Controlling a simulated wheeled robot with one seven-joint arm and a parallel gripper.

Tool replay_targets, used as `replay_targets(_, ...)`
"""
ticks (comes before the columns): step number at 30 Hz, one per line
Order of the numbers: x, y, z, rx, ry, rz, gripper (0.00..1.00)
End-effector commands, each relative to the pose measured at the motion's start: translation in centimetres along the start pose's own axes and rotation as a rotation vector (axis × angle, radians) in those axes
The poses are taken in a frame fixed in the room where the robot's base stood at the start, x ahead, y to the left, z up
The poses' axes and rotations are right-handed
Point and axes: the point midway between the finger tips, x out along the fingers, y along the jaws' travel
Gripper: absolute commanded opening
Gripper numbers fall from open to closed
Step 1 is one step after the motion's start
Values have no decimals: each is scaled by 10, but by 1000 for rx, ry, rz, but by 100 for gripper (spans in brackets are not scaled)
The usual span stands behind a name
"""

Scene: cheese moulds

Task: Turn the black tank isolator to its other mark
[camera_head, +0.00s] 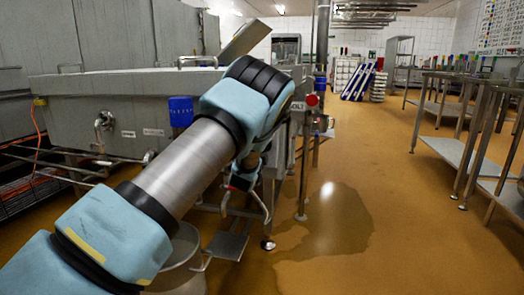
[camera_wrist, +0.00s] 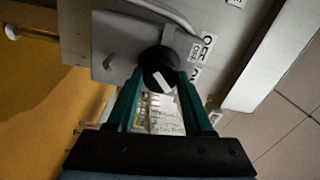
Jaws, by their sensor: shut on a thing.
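The black tank isolator (camera_wrist: 153,60) is a round knob on a grey plate (camera_wrist: 112,50) in the wrist view. A short white bar on its face lies at a slant. My gripper (camera_wrist: 160,84) has its two green fingers on either side of the knob, shut on it. A white label with dark letters, seemingly OFF (camera_wrist: 207,44), is on the panel right of the knob. In the head view my arm hides the knob and the gripper's fingertips.
A large grey steel tank (camera_head: 75,110) stands at left in the head view. A red round button (camera_head: 312,100) is on the panel past my arm. Steel tables (camera_head: 450,150) stand at right. The wet tan floor (camera_head: 360,230) between is clear.

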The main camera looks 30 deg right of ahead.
Motion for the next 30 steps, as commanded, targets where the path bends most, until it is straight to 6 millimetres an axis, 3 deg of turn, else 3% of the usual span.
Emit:
replay_targets(17,0,0,0,32,1,1,0)
replay_targets(18,0,0,0,32,1,1,55)
replay_targets(25,0,0,0,31,1,1,81)
replay_targets(30,0,0,0,30,1,1,81)
